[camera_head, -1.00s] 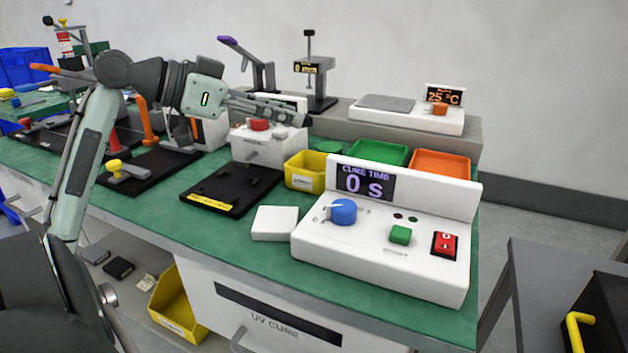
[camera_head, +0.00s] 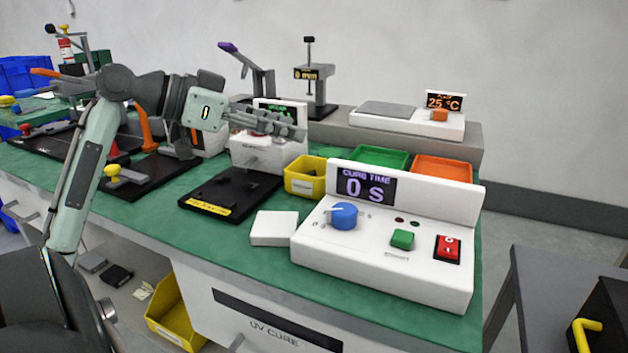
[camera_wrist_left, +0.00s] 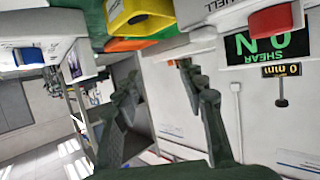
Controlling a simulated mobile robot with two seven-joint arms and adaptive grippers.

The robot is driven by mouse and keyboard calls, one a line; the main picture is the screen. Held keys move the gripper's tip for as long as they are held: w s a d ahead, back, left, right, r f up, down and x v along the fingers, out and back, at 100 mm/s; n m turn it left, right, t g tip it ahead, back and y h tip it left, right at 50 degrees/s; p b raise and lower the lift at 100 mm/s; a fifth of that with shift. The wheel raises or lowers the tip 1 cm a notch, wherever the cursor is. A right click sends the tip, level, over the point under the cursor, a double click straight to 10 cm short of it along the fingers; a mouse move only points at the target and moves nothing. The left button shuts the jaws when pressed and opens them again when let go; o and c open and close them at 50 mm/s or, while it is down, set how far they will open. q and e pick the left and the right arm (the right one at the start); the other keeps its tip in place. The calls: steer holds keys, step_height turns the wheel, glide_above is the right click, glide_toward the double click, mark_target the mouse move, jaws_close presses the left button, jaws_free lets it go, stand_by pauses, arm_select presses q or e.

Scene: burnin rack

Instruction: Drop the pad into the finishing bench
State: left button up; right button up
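My left gripper (camera_head: 296,128) is over the back of the green bench (camera_head: 210,240), in front of the white tester (camera_head: 250,153). In the left wrist view the gripper (camera_wrist_left: 165,97) has its two fingers spread, with nothing between them. A small yellow bin (camera_head: 305,177) stands below and just right of the fingertips; it also shows in the left wrist view (camera_wrist_left: 140,18). My right gripper is not in view.
A green tray (camera_head: 380,157) and an orange tray (camera_head: 443,167) stand right of the bin. The white cure-time box (camera_head: 375,255) fills the front right. A flat white block (camera_head: 273,227) and a black fixture plate (camera_head: 225,190) lie to its left.

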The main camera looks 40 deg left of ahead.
arm_select(q)
steer(key=shift+o, duration=0.2)
steer(key=v, duration=1.2)
steer(key=shift+r, duration=0.1)
